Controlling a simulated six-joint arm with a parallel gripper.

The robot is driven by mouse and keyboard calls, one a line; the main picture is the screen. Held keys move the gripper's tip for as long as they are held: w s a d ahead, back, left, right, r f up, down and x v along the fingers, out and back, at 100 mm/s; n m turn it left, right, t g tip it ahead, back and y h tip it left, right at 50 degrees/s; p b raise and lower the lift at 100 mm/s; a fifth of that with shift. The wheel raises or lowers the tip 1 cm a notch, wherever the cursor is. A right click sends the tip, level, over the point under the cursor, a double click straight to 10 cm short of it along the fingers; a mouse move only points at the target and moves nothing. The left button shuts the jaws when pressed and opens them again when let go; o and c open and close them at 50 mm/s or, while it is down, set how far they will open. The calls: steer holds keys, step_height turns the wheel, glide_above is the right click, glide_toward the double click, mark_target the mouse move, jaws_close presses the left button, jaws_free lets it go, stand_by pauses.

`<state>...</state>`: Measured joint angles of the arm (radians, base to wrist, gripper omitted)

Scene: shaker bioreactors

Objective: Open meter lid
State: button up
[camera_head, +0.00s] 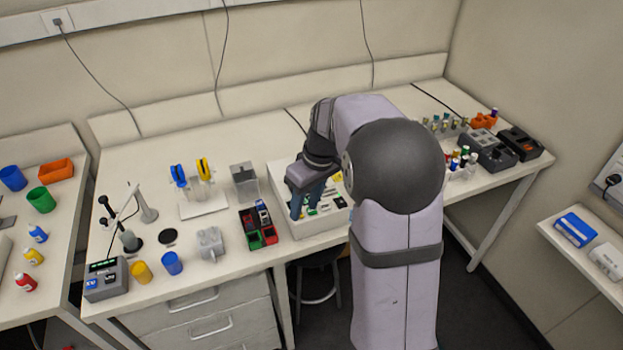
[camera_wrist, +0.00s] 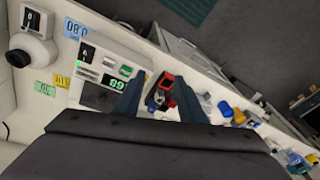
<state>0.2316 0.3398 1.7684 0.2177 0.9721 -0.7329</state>
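My gripper (camera_head: 306,203) points down over the white bench instrument (camera_head: 301,228) in the head view. In the wrist view its two dark blue fingers (camera_wrist: 158,96) are spread apart with nothing held between them. The instrument's panel, with a green-lit display (camera_wrist: 125,71), dark switches and coloured labels, shows beside the left finger in the wrist view. A grey box with an upright clear panel (camera_head: 244,182) stands left of the gripper. I cannot tell which device is the meter or make out its lid. My arm hides part of the white instrument.
A red, green and black rack (camera_head: 258,226) stands just left of the white instrument; it also shows beyond the fingers in the wrist view (camera_wrist: 160,93). Blue and yellow cups (camera_head: 172,263) stand at the left front. Dark devices (camera_head: 490,152) and bottles stand at the right.

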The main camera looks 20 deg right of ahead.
steer(key=w+d+n+t+y+b, duration=0.1)
steer(key=w+d+n, duration=0.3)
steer(key=w+d, duration=0.5)
steer(key=w+r+t, duration=0.1)
steer(key=w, duration=0.2)
steer(key=shift+n, duration=0.3)
steer(key=shift+f, duration=0.15)
steer(key=shift+p+x, duration=1.6)
steer(key=shift+x, duration=1.95)
jaws_close()
